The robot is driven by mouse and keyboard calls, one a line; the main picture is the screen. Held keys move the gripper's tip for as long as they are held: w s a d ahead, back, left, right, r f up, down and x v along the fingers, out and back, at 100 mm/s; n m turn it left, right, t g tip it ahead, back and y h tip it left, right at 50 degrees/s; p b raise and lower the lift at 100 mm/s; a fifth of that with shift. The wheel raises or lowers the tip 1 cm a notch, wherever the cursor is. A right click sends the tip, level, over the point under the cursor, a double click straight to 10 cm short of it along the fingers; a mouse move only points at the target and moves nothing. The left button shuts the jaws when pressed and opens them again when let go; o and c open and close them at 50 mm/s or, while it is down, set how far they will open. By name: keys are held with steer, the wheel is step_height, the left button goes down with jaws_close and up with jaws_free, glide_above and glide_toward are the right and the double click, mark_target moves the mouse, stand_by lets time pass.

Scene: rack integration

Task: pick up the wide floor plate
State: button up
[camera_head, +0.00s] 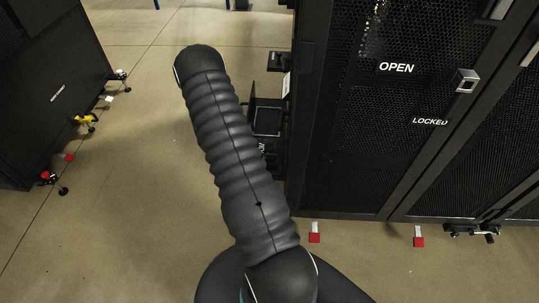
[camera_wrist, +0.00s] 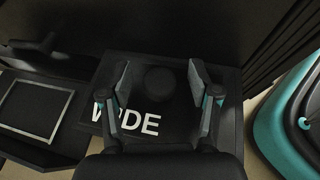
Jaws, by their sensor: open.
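The wide floor plate (camera_wrist: 165,121) is a dark, flat plate with white "WIDE" lettering, partly covered by my gripper. It lies in the middle of the wrist view. A round black knob (camera_wrist: 159,80) stands out on it. My gripper (camera_wrist: 160,76) is open, with one finger on each side of the knob and a gap to both. I cannot tell how far the fingertips are above the plate. In the head view my arm hides the gripper, and I cannot make out the plate.
A dark panel with a light rectangular outline (camera_wrist: 36,107) lies left of the plate in the wrist view. In the head view, a black rack (camera_head: 365,130) marked "OPEN" and "LOCKED" stands right of my arm. Another dark cabinet (camera_head: 50,90) stands left. Bare floor (camera_head: 125,200) lies between.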

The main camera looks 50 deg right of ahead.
jaws_close()
steer(key=shift+w+r, duration=0.1)
steer(key=shift+r, duration=0.05)
